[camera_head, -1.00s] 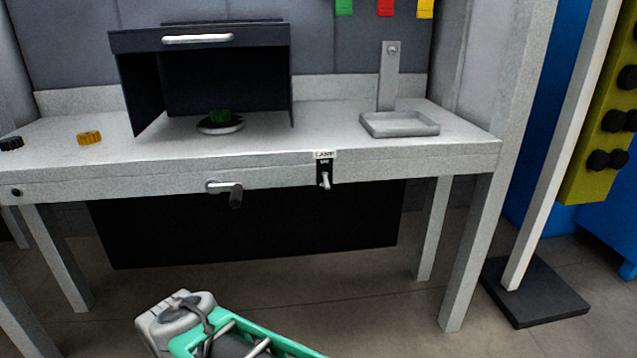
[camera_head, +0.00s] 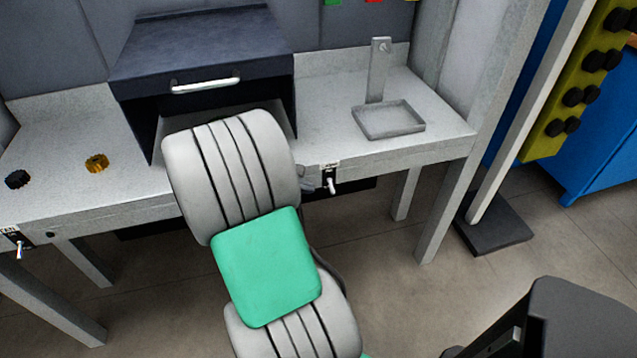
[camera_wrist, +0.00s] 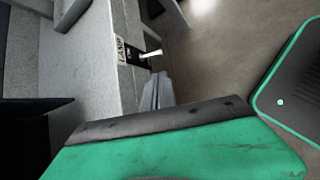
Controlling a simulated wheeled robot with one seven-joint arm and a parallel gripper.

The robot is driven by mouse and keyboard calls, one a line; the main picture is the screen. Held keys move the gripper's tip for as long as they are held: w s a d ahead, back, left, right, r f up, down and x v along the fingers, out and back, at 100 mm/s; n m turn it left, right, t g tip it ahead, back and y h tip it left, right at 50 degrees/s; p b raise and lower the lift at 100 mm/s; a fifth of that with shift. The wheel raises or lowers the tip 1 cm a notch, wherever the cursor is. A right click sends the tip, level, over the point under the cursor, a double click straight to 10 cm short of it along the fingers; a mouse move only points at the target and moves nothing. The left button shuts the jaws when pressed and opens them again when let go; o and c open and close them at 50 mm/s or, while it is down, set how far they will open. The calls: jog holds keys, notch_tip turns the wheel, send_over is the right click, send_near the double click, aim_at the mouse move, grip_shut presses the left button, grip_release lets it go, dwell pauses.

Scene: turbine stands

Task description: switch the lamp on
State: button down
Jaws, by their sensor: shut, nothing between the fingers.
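The lamp switch (camera_head: 331,183) is a small pale lever on a black plate on the bench's front edge, under a white label. In the head view its lever hangs downward. In the wrist view the lever (camera_wrist: 151,53) sticks out from its plate near the top middle. My gripper (camera_wrist: 157,92) is shut and empty, its grey fingertips just below the lever in that picture. I cannot tell whether they touch it. In the head view my arm hides most of the gripper; a grey bit shows just left of the switch.
The bench (camera_head: 80,140) carries a dark hood (camera_head: 200,60) with a handle, a grey tray (camera_head: 388,120), a yellow knob (camera_head: 97,163) and a black knob (camera_head: 18,179). Another switch (camera_head: 18,243) sits at the far left edge. A post base (camera_head: 480,230) stands on the right floor.

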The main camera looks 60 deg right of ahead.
aim_at(332, 188)
jog(key=x, duration=1)
jog(key=shift+b, duration=0.35)
